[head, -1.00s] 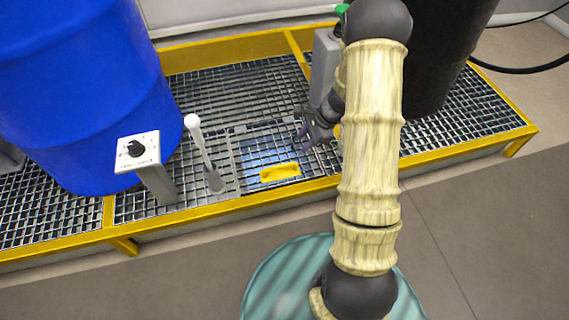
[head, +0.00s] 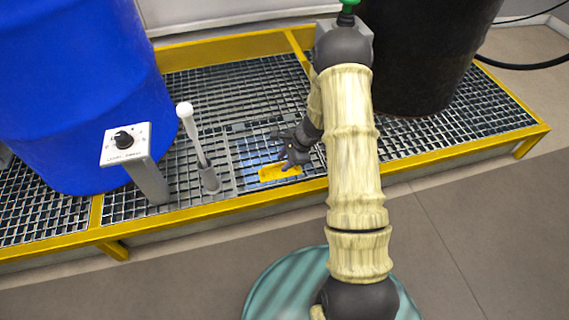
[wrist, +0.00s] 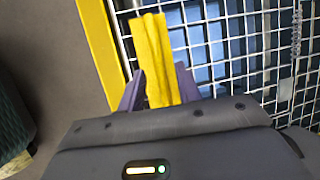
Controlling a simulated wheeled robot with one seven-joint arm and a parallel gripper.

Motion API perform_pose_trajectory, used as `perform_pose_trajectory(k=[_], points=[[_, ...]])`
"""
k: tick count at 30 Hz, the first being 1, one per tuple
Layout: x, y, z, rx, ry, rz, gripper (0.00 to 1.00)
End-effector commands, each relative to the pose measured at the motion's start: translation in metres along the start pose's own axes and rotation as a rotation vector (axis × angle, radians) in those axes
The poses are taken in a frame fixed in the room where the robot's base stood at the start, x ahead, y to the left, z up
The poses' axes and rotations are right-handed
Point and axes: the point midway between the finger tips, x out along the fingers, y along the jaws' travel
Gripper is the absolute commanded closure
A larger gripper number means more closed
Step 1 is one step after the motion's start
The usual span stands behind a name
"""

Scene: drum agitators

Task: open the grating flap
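The grating flap (head: 250,155) is a square section of the metal grating and lies flat, level with the grating around it. A yellow handle (head: 268,174) sits on its front part, close to the yellow frame edge. My gripper (head: 287,156) is above the right end of the handle and partly hides it. In the wrist view the yellow handle (wrist: 154,62) runs between two purple fingers (wrist: 158,88), which stand apart on either side of it. I cannot tell whether the fingers touch the handle.
A white-knobbed lever (head: 197,140) and a grey control box with a dial (head: 126,144) stand left of the flap. A blue drum (head: 80,90) is at the left and a black drum (head: 430,50) at the back right. A yellow rim (head: 225,205) edges the platform.

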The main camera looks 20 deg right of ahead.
Motion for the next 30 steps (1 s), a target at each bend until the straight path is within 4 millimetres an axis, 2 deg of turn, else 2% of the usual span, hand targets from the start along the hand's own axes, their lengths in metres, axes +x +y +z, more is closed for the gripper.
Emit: perform_pose_trajectory(k=[8,14,23,30], points=[[0.002,-0.001,0.001,-0.002,0.000,0.000,0.66],[0.002,-0.001,0.001,-0.002,0.000,0.000,1.00],[0.001,-0.001,0.000,0.000,0.000,0.000,1.00],[-0.008,-0.003,-0.001,0.012,0.003,0.010,1.00]])
